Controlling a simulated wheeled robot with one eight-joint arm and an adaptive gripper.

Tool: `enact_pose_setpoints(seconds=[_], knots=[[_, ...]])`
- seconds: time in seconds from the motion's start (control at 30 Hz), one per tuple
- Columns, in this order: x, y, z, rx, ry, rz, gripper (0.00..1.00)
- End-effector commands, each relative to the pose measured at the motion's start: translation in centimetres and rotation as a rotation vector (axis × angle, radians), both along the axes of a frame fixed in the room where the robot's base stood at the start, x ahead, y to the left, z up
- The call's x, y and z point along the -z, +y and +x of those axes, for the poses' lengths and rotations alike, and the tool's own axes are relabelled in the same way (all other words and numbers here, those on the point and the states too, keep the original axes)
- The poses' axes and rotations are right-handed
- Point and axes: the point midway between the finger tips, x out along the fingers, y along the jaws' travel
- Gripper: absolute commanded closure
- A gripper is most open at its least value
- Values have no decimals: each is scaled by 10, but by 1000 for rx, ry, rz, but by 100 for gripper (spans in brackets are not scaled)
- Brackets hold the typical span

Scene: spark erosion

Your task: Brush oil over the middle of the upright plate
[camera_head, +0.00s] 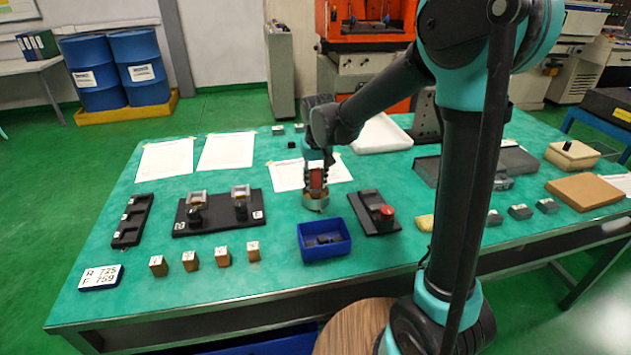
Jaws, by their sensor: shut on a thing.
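My gripper (317,180) is near the middle of the table, pointing down. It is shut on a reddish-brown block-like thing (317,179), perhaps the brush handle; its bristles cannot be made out. A dark grey upright piece (426,118) stands at the back right, beside the white tray, partly hidden by my arm. It may be the upright plate. No oil can be made out on it.
A blue bin (325,251) with dark pieces stands in front of the tin. A black fixture base (220,223) and several brass blocks (191,261) lie left. A white tray (380,140) is behind.

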Motion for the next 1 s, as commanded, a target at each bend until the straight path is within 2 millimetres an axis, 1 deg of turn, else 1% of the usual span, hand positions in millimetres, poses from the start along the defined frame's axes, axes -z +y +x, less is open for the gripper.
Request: enact_pose_setpoints(seconds=[1.0], knots=[[10, 0, 0, 0, 0, 0, 100]])
